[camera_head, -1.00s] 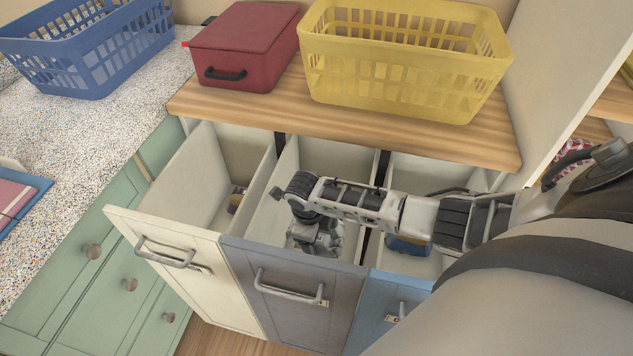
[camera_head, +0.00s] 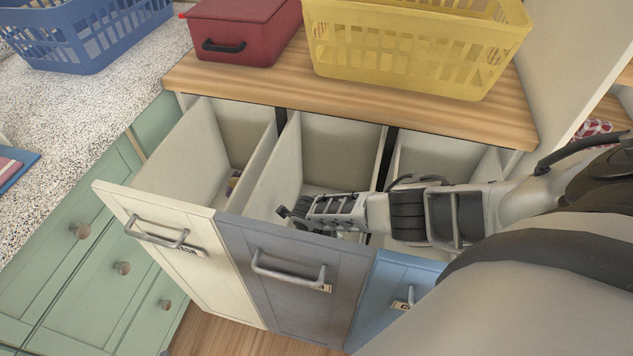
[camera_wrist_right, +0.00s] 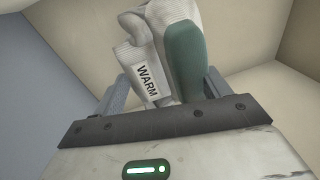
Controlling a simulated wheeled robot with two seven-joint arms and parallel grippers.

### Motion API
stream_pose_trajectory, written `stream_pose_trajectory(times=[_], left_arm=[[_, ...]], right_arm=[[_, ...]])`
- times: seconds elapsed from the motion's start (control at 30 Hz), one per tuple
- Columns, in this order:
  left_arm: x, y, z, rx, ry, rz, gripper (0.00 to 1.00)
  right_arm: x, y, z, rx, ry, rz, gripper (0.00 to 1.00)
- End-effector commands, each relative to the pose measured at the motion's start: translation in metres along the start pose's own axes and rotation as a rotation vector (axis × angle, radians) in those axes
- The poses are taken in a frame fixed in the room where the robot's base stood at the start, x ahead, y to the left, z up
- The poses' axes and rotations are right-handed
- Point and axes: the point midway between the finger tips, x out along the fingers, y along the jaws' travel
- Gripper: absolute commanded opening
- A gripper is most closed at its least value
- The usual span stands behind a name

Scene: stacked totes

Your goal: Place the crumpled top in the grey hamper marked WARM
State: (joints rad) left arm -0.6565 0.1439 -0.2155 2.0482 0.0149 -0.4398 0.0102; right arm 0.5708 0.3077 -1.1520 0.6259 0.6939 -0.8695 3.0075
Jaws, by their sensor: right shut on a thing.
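The grey hamper (camera_head: 290,283) is the middle of three pulled-out bins, with a bar handle and a small tag I cannot read in the head view. My right arm reaches over from the right, with its wrist down in this bin; the grey front hides the fingers there. In the right wrist view my right gripper (camera_wrist_right: 165,92) is shut on a pale crumpled bundle, seemingly the top (camera_wrist_right: 145,50), with a dark green part beside it. A label reading WARM shows on the pale part. Pale bin walls surround it. My left gripper is not in view.
A cream bin (camera_head: 165,240) stands left and a blue bin (camera_head: 385,285) right of the grey one, mostly behind my arm. Above, a wooden counter (camera_head: 350,105) holds a red box (camera_head: 243,30) and yellow basket (camera_head: 415,55). A blue basket (camera_head: 85,40) stands left.

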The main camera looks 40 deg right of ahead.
Motion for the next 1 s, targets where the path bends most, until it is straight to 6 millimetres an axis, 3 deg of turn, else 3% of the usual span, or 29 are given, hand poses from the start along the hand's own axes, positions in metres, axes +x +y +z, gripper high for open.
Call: stream_pose_trajectory(times=[0.5,0.7,0.73,0.8,1.0], left_arm=[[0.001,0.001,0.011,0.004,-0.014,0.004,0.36],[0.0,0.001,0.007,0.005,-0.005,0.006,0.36],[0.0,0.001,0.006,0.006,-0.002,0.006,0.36],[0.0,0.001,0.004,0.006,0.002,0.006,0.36],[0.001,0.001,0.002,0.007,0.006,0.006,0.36]], right_arm=[[0.009,0.002,0.001,0.002,0.0,0.002,0.4],[0.01,0.002,0.0,0.0,0.001,0.001,0.39],[0.011,0.002,0.0,0.0,0.001,0.001,0.83],[0.011,0.002,0.0,0.0,0.001,0.001,1.0],[0.01,0.002,0.0,0.0,0.001,0.001,1.0]])
